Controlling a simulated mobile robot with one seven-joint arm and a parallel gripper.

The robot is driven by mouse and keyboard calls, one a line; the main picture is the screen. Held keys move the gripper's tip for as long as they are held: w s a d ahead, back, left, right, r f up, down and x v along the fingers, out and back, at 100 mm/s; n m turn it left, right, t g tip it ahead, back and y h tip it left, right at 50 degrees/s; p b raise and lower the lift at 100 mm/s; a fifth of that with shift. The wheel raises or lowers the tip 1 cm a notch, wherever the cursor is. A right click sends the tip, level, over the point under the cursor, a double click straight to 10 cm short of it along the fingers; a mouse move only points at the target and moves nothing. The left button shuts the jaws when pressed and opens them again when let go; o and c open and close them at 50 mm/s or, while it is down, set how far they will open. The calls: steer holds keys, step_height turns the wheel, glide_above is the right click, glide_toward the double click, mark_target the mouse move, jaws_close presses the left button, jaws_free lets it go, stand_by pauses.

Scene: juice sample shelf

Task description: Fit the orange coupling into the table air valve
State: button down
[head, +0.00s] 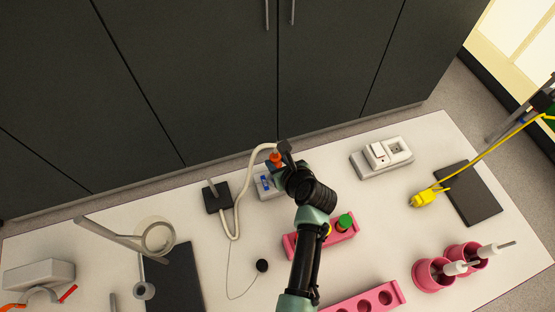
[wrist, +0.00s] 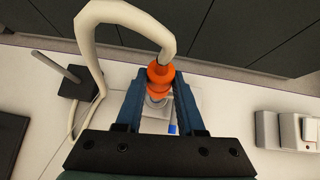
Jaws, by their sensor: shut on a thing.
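The orange coupling (wrist: 160,76) sits at the end of a thick cream hose (wrist: 120,12). My gripper (wrist: 158,92) is shut on the coupling, with one blue finger on each side of it. In the head view, the coupling (head: 275,157) shows just beside my gripper (head: 281,156). The table air valve (head: 267,187) is a light block with a blue mark, partly hidden by my gripper. In the wrist view, a silver round part of the valve (wrist: 155,103) lies directly below the coupling. I cannot tell whether the two touch.
A black block with a grey rod (head: 217,196) stands left, where the hose runs. A socket unit (head: 383,156) and yellow plug (head: 424,198) are to the right. A pink rack (head: 300,246) lies near my arm. Dark cabinets (head: 200,80) stand behind the table.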

steer(key=shift+f+b, duration=0.4)
steer(key=shift+f, duration=0.35)
steer(key=shift+c, duration=2.2)
jaws_free()
